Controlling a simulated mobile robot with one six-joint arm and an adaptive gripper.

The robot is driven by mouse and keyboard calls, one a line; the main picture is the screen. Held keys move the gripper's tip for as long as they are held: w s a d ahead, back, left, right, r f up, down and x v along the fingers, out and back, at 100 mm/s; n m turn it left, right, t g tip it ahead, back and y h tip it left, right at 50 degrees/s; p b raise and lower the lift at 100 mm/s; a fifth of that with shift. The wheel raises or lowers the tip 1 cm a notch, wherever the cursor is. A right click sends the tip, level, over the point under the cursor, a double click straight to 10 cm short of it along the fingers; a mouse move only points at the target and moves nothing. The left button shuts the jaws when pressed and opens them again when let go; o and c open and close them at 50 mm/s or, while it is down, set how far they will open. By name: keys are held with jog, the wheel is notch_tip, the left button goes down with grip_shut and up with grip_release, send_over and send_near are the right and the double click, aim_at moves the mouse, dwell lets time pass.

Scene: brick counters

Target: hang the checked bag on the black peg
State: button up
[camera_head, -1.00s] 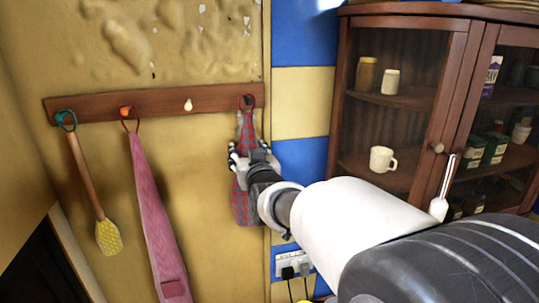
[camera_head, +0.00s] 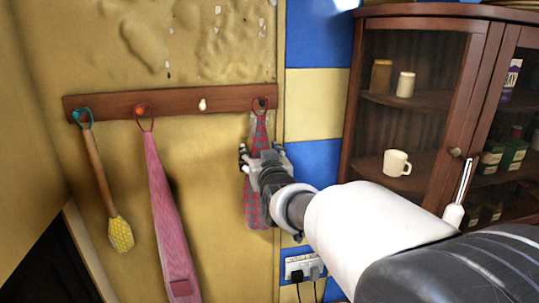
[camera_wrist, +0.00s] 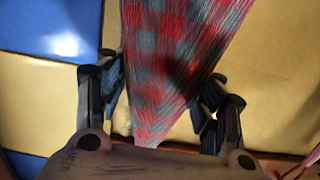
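The checked bag (camera_head: 258,212), red and grey, hangs against the wall from the right end of the wooden rack. Its red loop (camera_head: 261,105) is around the black peg (camera_head: 262,103). My gripper (camera_head: 263,165) is at the bag's upper half, below the loop. In the wrist view the bag (camera_wrist: 165,60) runs between the fingers of my gripper (camera_wrist: 162,88). The fingers stand apart, one on each side of the cloth, with a gap on the left. The right finger is close to the bag's edge; contact is unclear.
The rack (camera_head: 180,102) also holds a brush (camera_head: 97,170) on a teal peg and a pink bag (camera_head: 168,210) on an orange peg. A white peg (camera_head: 202,104) is bare. A glass-fronted cabinet (camera_head: 352,130) stands right. A wall socket (camera_head: 303,264) is below.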

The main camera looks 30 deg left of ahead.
jog(key=o, duration=0.4)
jog(key=shift+o, duration=0.2)
jog(key=f+v, duration=0.1)
jog(key=v, duration=1.1)
jog(key=s+d+f+m+g+h+b, duration=0.2)
jog(key=d+f+h+b, duration=0.2)
jog(key=d+f+b, duration=0.5)
jog(key=s+d+f+m+g+h+b, duration=0.1)
jog(key=s+d+f+m+h+b, duration=0.3)
jog(key=d+f, duration=0.9)
jog(key=s+d+f+m+g+h+b, duration=0.2)
jog(key=s+d+f+g+b, duration=0.3)
jog(key=s+d+f+b, duration=0.7)
jog(key=s+d+f+h, duration=0.1)
jog(key=s+d+f, duration=0.3)
jog(key=s+d, duration=0.2)
jog(key=shift+d+f, duration=0.3)
jog(key=shift+d, duration=0.05)
jog(key=shift+s, duration=0.1)
